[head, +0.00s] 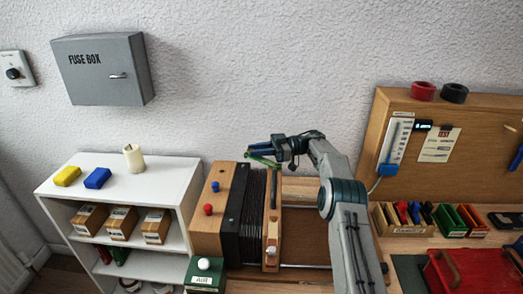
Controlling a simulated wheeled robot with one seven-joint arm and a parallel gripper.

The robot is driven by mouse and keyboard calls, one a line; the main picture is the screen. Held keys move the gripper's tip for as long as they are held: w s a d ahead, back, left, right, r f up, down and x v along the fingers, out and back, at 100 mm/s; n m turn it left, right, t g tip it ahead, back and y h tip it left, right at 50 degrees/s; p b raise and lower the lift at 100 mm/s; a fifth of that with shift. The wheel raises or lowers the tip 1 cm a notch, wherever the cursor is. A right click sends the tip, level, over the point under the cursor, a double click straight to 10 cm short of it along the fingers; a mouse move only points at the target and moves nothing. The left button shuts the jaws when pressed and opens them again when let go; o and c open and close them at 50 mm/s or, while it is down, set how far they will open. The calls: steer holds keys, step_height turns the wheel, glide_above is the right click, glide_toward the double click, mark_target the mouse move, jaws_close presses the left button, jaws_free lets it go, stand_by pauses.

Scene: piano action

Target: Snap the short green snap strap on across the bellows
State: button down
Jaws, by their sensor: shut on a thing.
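My gripper (252,152) is shut on the short green snap strap (266,162) and holds it over the back end of the bellows. The strap looks like a thin green strip slanting down to the right beneath the fingers. The black pleated bellows (252,212) stands between a wooden block (212,222) on its left and a narrow wooden board (273,235) on its right. I cannot tell whether the strap touches the bellows or its frame. The fingertips are small in view, and my wrist covers part of the far side.
A red knob (208,209) and a blue knob (215,186) stick up from the wooden block. A green box (205,275) with a white ball stands in front. A white shelf (150,178) is at left. Bins (402,218) and a red case (470,270) are at right.

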steer(key=shift+r, duration=0.15)
stand_by(0.3)
steer(key=c, duration=1.3)
jaws_free()
steer(key=shift+o, duration=0.2)
steer(key=v, duration=0.7)
steer(key=shift+d+p, duration=0.2)
steer(key=shift+p, duration=0.2)
steer(key=shift+w, duration=0.1)
